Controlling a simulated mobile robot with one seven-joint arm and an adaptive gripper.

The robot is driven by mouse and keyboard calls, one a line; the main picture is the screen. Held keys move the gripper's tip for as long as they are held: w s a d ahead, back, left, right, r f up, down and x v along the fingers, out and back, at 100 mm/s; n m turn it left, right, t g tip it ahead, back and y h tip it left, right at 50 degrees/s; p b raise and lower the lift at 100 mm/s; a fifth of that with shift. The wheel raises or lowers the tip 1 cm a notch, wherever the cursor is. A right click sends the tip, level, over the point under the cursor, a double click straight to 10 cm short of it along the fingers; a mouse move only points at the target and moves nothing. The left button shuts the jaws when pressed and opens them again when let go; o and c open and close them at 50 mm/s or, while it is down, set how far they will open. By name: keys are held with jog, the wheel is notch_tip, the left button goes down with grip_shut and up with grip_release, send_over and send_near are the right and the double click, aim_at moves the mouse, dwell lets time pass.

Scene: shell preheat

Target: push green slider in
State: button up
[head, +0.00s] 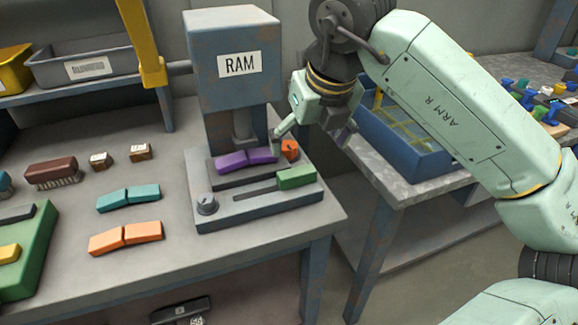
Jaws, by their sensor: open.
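The green slider (296,177) sits at the right end of a dark slot on the front of the press base (255,207). The slot to its left is bare. My gripper (308,143) is above and behind the slider, beside the press column, apart from the slider.
The press head marked RAM (238,65) stands close left of my gripper. An orange block (290,149) sits near the fingertips. A round knob (207,204) is on the base's left. Teal (128,197) and orange (125,238) pieces lie left. A blue bin (405,150) stands right.

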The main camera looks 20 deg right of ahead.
aim_at(297, 172)
jog(key=p+x, duration=0.1)
jog(key=x, duration=0.9)
jog(key=shift+w+a+f, duration=0.15)
jog(key=shift+a, duration=0.05)
jog(key=shift+c, duration=0.2)
jog(key=c, duration=1.7)
jog(key=shift+o, duration=0.2)
jog(key=a+b, duration=0.4)
jog(key=a, duration=0.5)
jog(key=shift+a, duration=0.15)
jog(key=shift+s, duration=0.2)
jog(key=o, duration=1.7)
jog(key=shift+a, duration=0.1)
